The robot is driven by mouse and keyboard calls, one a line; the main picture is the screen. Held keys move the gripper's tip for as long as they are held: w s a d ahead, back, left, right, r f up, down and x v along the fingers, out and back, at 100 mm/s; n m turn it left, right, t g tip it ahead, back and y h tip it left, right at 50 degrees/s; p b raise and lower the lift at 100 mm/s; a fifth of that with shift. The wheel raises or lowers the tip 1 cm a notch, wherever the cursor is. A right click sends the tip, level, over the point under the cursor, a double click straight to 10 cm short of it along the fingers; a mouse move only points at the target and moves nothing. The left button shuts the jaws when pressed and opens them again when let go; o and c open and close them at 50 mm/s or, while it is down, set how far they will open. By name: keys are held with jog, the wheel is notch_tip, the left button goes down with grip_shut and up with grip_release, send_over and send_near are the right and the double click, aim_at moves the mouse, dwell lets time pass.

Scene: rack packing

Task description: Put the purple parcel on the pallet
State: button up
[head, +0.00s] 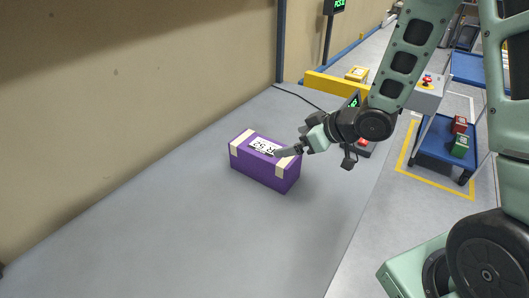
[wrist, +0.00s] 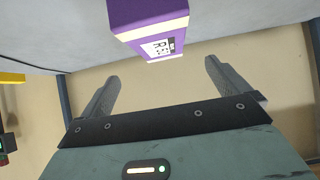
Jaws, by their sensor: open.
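The purple parcel (head: 262,170) sits on the grey surface near the middle of the head view, with cream bands at its ends and a white label on top. My gripper (head: 289,151) is at the parcel's right end, its fingers overlapping the label end in the picture. In the wrist view the parcel (wrist: 150,22) shows at the top, ahead of my gripper (wrist: 160,80). Its two fingers are spread apart with nothing between them. Whether a finger touches the parcel, I cannot tell. I cannot make out a pallet for certain.
A blue cart (head: 437,150) carries a red box (head: 459,125) and a green box (head: 460,146) at the right. A wall (head: 110,90) runs along the left. The surface left of the parcel is clear.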

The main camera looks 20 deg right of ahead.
aim_at(265, 147)
jog(key=p+x, duration=0.1)
jog(key=x, duration=1.1)
jog(key=c, duration=1.4)
